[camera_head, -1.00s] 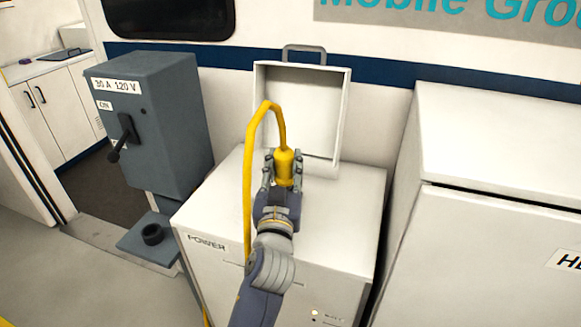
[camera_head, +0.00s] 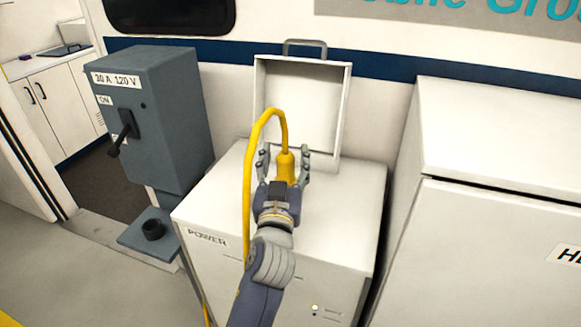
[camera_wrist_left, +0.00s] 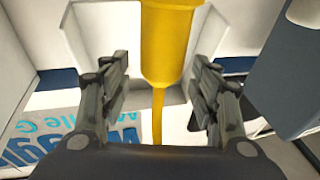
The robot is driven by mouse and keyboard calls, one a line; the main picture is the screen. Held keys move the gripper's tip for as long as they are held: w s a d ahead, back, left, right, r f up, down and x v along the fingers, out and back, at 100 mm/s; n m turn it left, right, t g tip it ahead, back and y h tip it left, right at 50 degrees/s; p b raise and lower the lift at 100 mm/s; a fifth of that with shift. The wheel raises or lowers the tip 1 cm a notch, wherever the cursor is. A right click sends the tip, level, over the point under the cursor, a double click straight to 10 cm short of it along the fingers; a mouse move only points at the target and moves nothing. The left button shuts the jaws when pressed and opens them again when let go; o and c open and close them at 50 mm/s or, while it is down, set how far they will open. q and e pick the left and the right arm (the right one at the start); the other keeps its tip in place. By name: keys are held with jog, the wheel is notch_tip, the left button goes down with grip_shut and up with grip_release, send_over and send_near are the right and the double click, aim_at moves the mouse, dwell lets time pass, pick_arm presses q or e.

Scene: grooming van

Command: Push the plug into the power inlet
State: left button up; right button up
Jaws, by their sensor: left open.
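A yellow plug (camera_head: 285,169) with a yellow cord (camera_head: 248,180) stands upright on top of the white POWER cabinet (camera_head: 345,215), in front of a raised white lid (camera_head: 303,105). The inlet itself is hidden under the plug and gripper, so I cannot tell how deep the plug sits. My left gripper (camera_head: 283,163) is open around the plug, with a finger on each side and gaps between. In the left wrist view the plug (camera_wrist_left: 170,45) shows between the two spread fingers, touching neither. My right gripper is not in view.
A grey switch box (camera_head: 165,125) labelled 30 A 120 V, with a black lever (camera_head: 124,130), stands left of the cabinet. A small grey shelf (camera_head: 140,238) is below it. A large white cabinet (camera_head: 480,230) stands close on the right. The cord loops above my gripper.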

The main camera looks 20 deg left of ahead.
aim_at(290, 183)
pick_arm(q)
jog(key=shift+g, duration=0.7)
jog(key=f, duration=0.2)
jog(key=s+d+f, duration=0.1)
jog(key=f, duration=0.1)
jog(key=s+f, duration=0.1)
jog(key=f, duration=0.1)
jog(key=shift+d+f, duration=0.3)
jog(key=shift+f, duration=0.05)
jog(key=shift+t, duration=0.5)
jog(key=s+r, duration=0.1)
jog(key=s, duration=0.1)
jog(key=s+r, duration=0.3)
jog(key=s, duration=0.1)
jog(key=shift+a+r, duration=0.2)
jog(key=shift+a, duration=0.15)
jog(key=shift+d+r, duration=0.15)
jog(key=shift+d, duration=0.15)
jog(key=shift+w+d+r, duration=0.1)
jog(key=shift+w+d, duration=0.1)
jog(key=shift+d, duration=0.05)
jog(key=shift+a, duration=0.1)
